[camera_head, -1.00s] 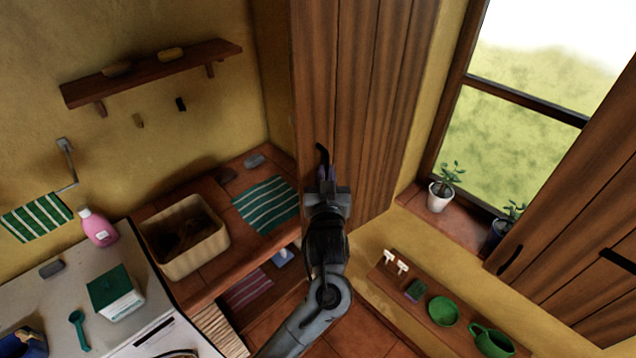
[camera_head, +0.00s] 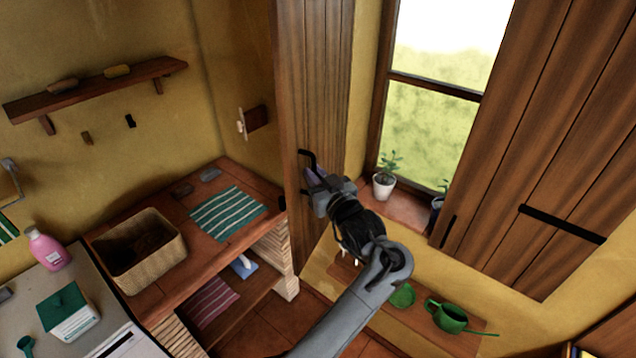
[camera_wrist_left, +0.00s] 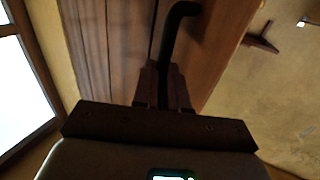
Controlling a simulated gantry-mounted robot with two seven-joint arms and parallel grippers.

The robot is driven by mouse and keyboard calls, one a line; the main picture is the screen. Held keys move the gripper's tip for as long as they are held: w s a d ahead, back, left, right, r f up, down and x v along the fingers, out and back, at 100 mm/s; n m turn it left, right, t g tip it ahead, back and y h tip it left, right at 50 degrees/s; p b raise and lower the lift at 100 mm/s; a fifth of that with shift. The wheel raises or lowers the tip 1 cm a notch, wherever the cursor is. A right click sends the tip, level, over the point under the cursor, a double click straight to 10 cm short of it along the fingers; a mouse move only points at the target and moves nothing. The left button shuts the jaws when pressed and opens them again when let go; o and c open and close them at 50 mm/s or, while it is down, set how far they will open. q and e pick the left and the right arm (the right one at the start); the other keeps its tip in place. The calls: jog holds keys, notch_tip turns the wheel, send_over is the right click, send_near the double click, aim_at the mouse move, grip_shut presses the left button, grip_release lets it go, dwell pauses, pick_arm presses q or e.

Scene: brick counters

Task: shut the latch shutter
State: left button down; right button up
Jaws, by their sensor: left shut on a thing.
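The left wooden shutter panel (camera_head: 322,95) stands swung out from the window and is seen at a steep angle. A black bent handle (camera_head: 307,158) sits near its free edge. My left gripper (camera_head: 314,178) is shut on the handle. In the left wrist view the handle (camera_wrist_left: 176,32) rises from between the fingers (camera_wrist_left: 163,85), in front of the brown planks. The right wooden shutter panel (camera_head: 540,130) is at the right, with a black bar (camera_head: 562,224) across it and a dark slot near its left edge. My right gripper is not in view.
The window (camera_head: 432,120) shows between the panels, with a potted plant (camera_head: 384,184) on its sill. Below is a shelf with a green watering can (camera_head: 446,317). A brick counter at the left holds a basket (camera_head: 138,250) and a striped cloth (camera_head: 228,212).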

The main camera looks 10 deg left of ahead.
pick_arm(q)
jog(key=shift+w+d+f, duration=0.1)
jog(key=shift+w+f, duration=0.1)
jog(key=shift+f, duration=0.1)
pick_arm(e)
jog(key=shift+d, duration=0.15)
pick_arm(q)
jog(key=c, duration=1.6)
grip_release()
jog(key=o, duration=0.4)
jog(key=shift+w+r, duration=0.2)
jog(key=shift+w, duration=0.05)
jog(key=shift+o, duration=0.2)
jog(key=shift+r, duration=0.1)
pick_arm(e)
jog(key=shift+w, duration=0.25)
pick_arm(q)
jog(key=shift+s, duration=0.1)
